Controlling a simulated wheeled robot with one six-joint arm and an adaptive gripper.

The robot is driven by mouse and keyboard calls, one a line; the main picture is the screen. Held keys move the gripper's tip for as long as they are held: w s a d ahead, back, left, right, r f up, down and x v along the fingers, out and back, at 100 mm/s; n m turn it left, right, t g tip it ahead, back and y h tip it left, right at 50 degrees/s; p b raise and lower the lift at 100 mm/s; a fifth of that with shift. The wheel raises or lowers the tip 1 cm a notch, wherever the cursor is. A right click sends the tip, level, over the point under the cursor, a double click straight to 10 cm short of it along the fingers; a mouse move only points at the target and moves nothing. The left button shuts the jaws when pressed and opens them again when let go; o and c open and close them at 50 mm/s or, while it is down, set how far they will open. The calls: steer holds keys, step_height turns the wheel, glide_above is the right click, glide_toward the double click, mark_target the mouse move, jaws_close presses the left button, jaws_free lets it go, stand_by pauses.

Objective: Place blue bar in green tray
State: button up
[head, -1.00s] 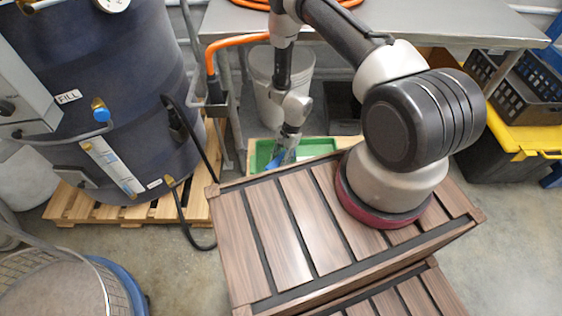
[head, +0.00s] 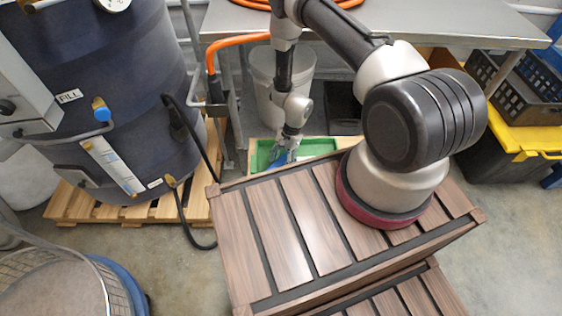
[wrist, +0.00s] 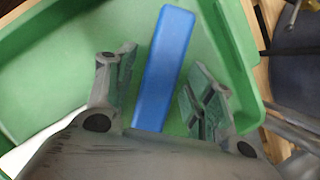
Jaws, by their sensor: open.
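The blue bar (wrist: 165,70) lies in the green tray (wrist: 235,40) in the wrist view, near the tray's right side wall. My gripper (wrist: 160,85) is open, with one finger on each side of the bar and a gap to both. The bar's near end is hidden behind the gripper body. In the head view my gripper (head: 284,157) reaches down into the green tray (head: 320,147) behind the wooden slatted platform. The bar shows there only as a small blue patch, if at all.
The wooden slatted platform (head: 262,225) stands in front of the tray and hides part of it. A dark blue drum (head: 150,60) on a pallet (head: 150,210) is at left. A grey bucket (head: 268,72) stands behind the tray, near a metal table (head: 450,25).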

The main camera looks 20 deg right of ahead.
steer(key=w+d+r+n+t, duration=0.1)
steer(key=w+d+r, duration=0.15)
steer(key=r, duration=1.05)
steer(key=w+d+r+n, duration=0.2)
steer(key=w+r, duration=0.2)
steer(key=r, duration=0.9)
step_height(320, 180, up, 18)
steer(key=s+d+n+t, duration=0.2)
steer(key=s+n, duration=0.1)
steer(key=s+d+r+n+t+h, duration=0.1)
steer(key=s+r+n, duration=0.1)
steer(key=s+r, duration=0.3)
steer(key=s+d+r+n+h, duration=0.1)
steer(key=s+r, duration=0.2)
steer(key=r, duration=0.5)
steer(key=s+d+r+n+t+h, duration=0.1)
steer(key=s+d+r, duration=0.1)
steer(key=s, duration=0.5)
steer(key=s+d+r+n+t+h, duration=0.1)
steer(key=s+d+r+n, duration=0.1)
steer(key=s+r, duration=0.3)
steer(key=shift+s+d+r, duration=0.2)
steer(key=shift+s+d, duration=0.45)
steer(key=shift+s, duration=0.6)
